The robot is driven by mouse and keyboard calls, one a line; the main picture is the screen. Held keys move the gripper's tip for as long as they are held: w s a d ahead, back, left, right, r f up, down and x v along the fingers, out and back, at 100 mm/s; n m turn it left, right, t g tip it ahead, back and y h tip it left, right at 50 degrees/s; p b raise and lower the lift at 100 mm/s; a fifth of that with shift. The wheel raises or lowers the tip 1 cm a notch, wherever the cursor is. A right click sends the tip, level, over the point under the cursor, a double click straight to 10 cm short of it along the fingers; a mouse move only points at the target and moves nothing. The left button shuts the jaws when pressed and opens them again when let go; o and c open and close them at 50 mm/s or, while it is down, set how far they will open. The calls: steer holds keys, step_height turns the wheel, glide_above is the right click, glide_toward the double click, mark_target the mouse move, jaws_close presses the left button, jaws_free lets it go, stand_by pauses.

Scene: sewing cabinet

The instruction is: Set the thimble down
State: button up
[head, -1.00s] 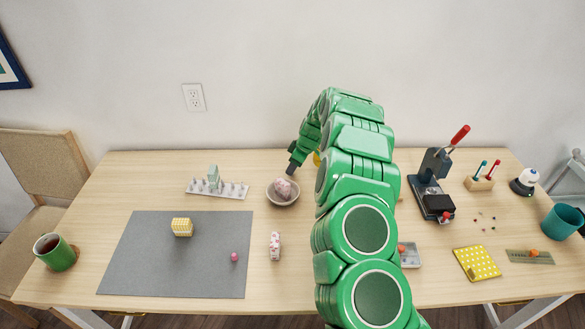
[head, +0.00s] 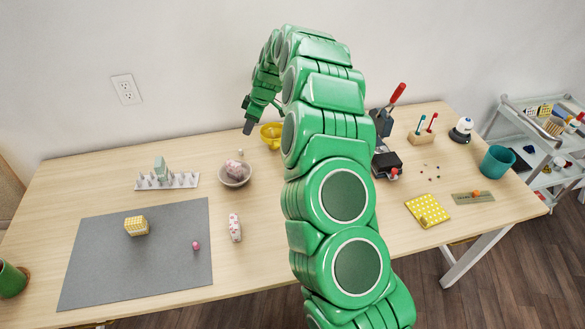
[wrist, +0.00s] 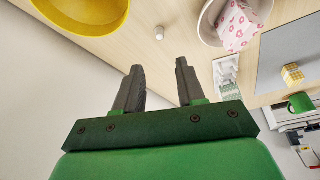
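A small whitish thimble (head: 239,153) stands on bare table between the patterned bowl (head: 235,175) and the yellow bowl (head: 271,136). It also shows in the wrist view (wrist: 158,33), beyond the fingertips and apart from them. My gripper (wrist: 160,66) is open, with nothing between its two dark fingers. In the head view my gripper (head: 248,128) hangs above the back of the table, over the thimble's area. The patterned bowl holds a pink floral bundle (wrist: 238,24). My arm partly hides the yellow bowl in the head view.
A white pegged rack (head: 180,181) stands left of the patterned bowl. A grey mat (head: 120,270) carries a yellow block (head: 136,226) and a small pink item (head: 196,245). A black press with a red handle (head: 386,160) stands right of my arm.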

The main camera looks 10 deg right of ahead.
steer(key=shift+r, duration=0.1)
steer(key=s+a+r+m+g, duration=0.1)
steer(key=s+r+m, duration=0.1)
steer(key=s+r, duration=0.8)
steer(key=s+r+m+g, duration=0.1)
steer(key=s+r+m, duration=0.1)
steer(key=s+r, duration=0.8)
steer(key=s+d+m+h, duration=0.2)
steer(key=s+d+m, duration=0.2)
steer(key=s, duration=1.5)
steer(key=s+d+f+m+g+h, duration=0.1)
steer(key=s+d+m, duration=0.4)
steer(key=s, duration=1.5)
steer(key=shift+s+d+f+g+h, duration=0.2)
steer(key=shift+s+d+g+h, duration=0.1)
steer(key=shift+d+h, duration=0.3)
steer(key=shift+d, duration=0.1)
